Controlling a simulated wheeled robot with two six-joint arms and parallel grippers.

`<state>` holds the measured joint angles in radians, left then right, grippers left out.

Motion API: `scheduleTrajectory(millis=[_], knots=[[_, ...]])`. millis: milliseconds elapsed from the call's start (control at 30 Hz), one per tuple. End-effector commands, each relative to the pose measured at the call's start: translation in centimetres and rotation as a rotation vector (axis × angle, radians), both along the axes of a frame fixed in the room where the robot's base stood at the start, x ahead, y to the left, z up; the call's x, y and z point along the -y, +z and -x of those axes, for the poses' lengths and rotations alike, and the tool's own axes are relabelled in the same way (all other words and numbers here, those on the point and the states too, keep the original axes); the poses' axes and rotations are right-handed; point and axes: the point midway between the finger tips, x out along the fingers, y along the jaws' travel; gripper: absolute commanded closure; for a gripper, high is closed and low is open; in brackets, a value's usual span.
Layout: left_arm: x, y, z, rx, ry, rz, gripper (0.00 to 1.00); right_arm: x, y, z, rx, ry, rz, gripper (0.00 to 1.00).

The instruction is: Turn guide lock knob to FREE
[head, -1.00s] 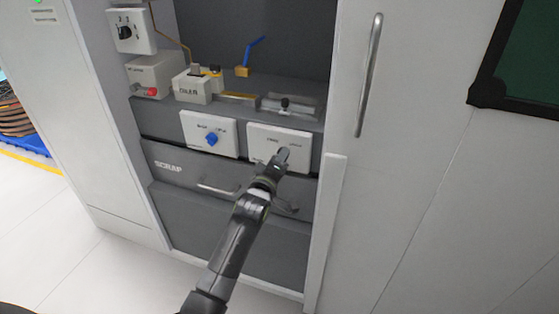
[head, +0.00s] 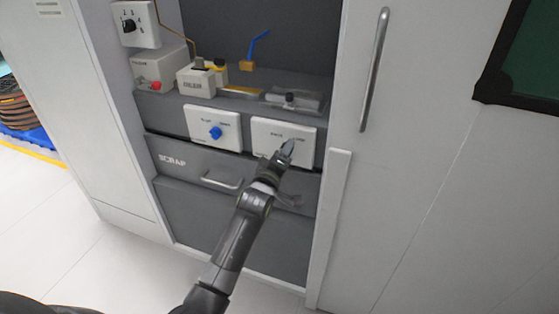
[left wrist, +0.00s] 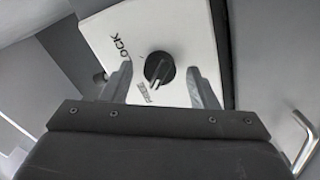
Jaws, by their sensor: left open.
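The guide lock plate (head: 268,131) is a white panel on the grey station front, right of a similar panel with a blue knob. In the left wrist view its black round knob (left wrist: 160,67) shows, with the words LOCK (left wrist: 122,47) and FREE (left wrist: 143,93) on the plate (left wrist: 188,30). The knob's white mark is at its lower edge, pointing toward FREE. My left gripper (head: 287,150) is in front of the plate and hides the knob in the head view. In the left wrist view the gripper (left wrist: 160,88) is open, with one finger either side of the knob and gaps between. My right gripper is not in view.
The blue knob (head: 215,133) sits on the panel to the left. Below is the SCRAP drawer with a metal handle (head: 221,181). Above are a shelf with small fixtures and a blue lever (head: 258,44). A tall cabinet door handle (head: 375,70) stands to the right.

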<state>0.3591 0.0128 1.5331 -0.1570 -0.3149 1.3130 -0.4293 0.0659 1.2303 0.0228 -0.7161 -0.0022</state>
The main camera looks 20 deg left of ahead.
Motion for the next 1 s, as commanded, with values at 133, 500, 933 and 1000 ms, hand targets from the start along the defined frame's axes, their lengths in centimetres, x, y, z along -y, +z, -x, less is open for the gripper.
scheduleTrajectory(millis=[133, 500, 933, 1000], knots=[[0.0, -0.1, 1.0, -0.002, 0.001, 0.003, 0.46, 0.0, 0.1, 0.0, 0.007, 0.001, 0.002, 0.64], [-0.3, -0.1, 7.8, -0.004, 0.002, 0.004, 0.46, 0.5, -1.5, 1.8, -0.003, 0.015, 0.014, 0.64], [-0.5, -0.2, 15.6, -0.004, 0.002, 0.003, 0.46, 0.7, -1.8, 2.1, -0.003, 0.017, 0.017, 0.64], [-0.6, -0.2, 16.3, -0.003, 0.001, 0.003, 0.46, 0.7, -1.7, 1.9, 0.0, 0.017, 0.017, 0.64]])
